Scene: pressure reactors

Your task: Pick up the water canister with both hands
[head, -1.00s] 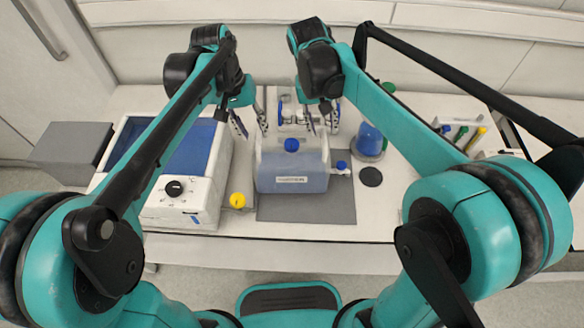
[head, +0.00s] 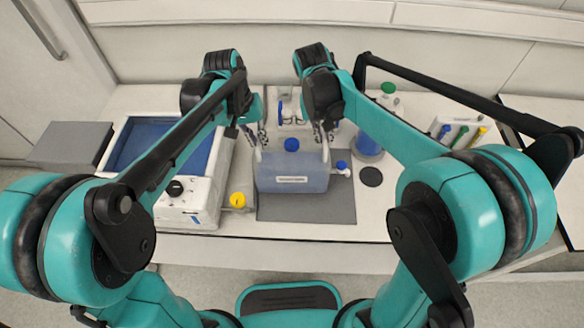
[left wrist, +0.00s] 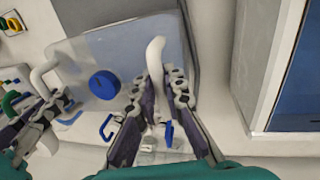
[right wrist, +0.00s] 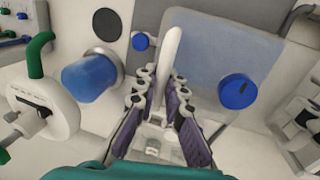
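The water canister (head: 290,180) is a translucent bluish box with a blue cap (head: 291,145) and a front label. It stands upright on the dark grey mat (head: 305,213). My left gripper (head: 254,138) is at its left white handle (left wrist: 155,52), with one finger on each side, and looks closed on it. My right gripper (head: 322,132) holds the right white handle (right wrist: 172,48) the same way. The contact between pads and handles is partly hidden in the wrist views.
A white bath with a blue basin (head: 150,145) stands left of the canister, a yellow-capped item (head: 238,200) beside it. A blue vessel (head: 368,142) and a black disc (head: 371,176) are at the right. The mat's front is clear.

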